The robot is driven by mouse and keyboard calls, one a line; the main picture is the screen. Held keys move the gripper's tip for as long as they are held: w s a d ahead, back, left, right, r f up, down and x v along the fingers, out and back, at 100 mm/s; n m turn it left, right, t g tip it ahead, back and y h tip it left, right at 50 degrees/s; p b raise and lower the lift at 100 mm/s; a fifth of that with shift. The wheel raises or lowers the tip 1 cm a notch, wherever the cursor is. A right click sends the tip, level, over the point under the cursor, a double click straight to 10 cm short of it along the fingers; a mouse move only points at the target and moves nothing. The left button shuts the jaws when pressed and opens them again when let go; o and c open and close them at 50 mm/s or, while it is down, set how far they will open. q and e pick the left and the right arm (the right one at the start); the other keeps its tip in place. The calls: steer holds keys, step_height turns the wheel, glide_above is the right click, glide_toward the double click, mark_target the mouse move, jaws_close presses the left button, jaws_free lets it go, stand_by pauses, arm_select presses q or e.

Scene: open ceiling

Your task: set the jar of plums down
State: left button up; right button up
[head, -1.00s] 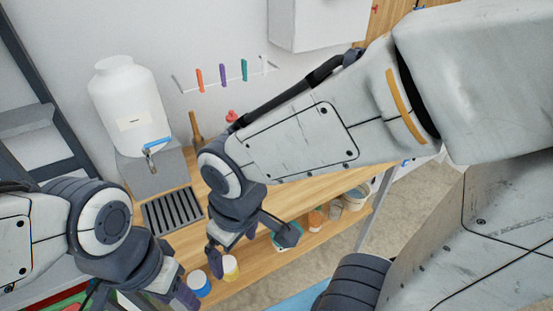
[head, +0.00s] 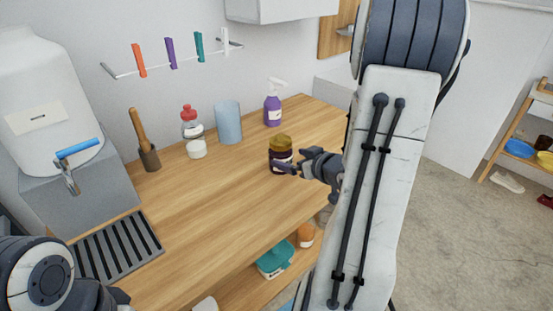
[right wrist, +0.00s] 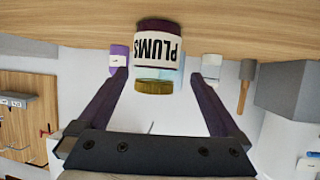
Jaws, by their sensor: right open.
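The jar of plums (head: 281,155) has a yellow-brown lid, dark contents and a pale label. It stands upright on the wooden counter (head: 215,205), right of its middle. My right gripper (head: 299,166) is at the jar's right side, with its fingers pointing at it. In the right wrist view, which is upside down, the jar (right wrist: 158,50) reads PLUMS and sits between the spread fingers of the open gripper (right wrist: 165,76), with a gap on each side. My left arm shows at the lower left; its fingers are out of the frame.
A purple spray bottle (head: 273,104), a blue cup (head: 229,122) and a red-topped bottle (head: 193,132) stand behind the jar. The counter's front middle is clear.

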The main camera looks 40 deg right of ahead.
mark_target(287, 156)
steer(key=shift+w, duration=0.1)
steer(key=shift+w+p, duration=0.4)
steer(key=shift+p, duration=0.05)
steer(key=x, duration=0.3)
steer(key=shift+d+f, duration=0.25)
steer(key=shift+p+x, duration=0.35)
steer(key=shift+x, duration=2.7)
jaws_close()
